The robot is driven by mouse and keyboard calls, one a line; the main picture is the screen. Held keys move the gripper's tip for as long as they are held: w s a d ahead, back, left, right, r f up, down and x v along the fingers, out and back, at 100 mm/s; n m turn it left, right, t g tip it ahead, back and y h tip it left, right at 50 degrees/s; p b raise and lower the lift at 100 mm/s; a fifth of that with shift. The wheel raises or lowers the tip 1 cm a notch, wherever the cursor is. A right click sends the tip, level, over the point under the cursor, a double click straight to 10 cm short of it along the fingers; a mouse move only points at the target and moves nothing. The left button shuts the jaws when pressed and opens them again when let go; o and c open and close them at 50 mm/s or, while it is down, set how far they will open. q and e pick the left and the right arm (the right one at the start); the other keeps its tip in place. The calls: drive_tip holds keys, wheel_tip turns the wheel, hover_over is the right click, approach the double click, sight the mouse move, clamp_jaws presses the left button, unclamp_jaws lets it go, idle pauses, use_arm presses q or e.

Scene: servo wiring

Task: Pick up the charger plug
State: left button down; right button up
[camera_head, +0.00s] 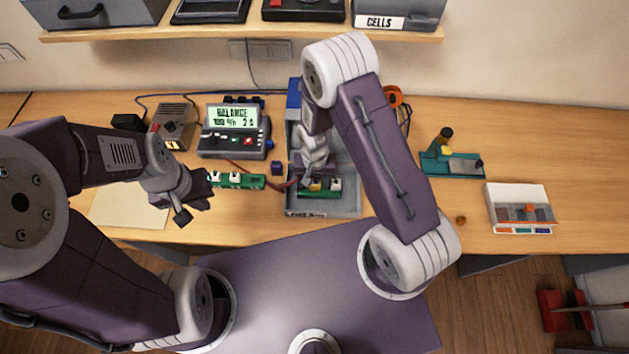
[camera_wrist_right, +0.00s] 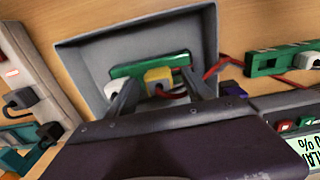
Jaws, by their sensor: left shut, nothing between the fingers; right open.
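A grey tray (camera_head: 350,200) holds a green connector strip (camera_head: 318,194) with a yellow plug (camera_head: 315,185) and a white plug (camera_head: 336,184). I cannot tell for certain which plug is the charger plug. In the right wrist view, the yellow plug (camera_wrist_right: 158,77) sits on the green strip (camera_wrist_right: 180,60) between the open fingers of my right gripper (camera_wrist_right: 159,80); contact is not clear. In the head view my right gripper (camera_head: 314,172) is over the tray. My left gripper (camera_head: 190,205) is shut and empty, left of a second green strip (camera_head: 238,181).
A charger with a lit display (camera_head: 235,128) stands left of the tray, and a red lead (camera_wrist_right: 214,68) runs near the strip. A teal fixture (camera_head: 465,165) and a white box (camera_head: 518,198) are on the right. A shelf (camera_head: 240,31) overhangs the back.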

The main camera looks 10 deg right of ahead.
sight(316, 184)
drive_tip(key=shift+w+d+f, duration=0.15)
drive_tip(key=shift+f, duration=0.1)
drive_tip(key=c, duration=1)
clamp_jaws()
drive_tip(key=r+p, duration=0.2)
drive_tip(key=s+r+p, duration=0.1)
drive_tip(key=r+p, duration=0.1)
drive_tip(key=r, duration=0.1)
drive_tip(key=shift+r, duration=0.25)
drive_tip(key=s+d+r+p, duration=0.2)
drive_tip(key=s+r+p, duration=0.3)
drive_tip(key=s, duration=0.5)
drive_tip(key=shift+s+d+r, duration=0.25)
drive_tip(key=shift+s+r, duration=0.05)
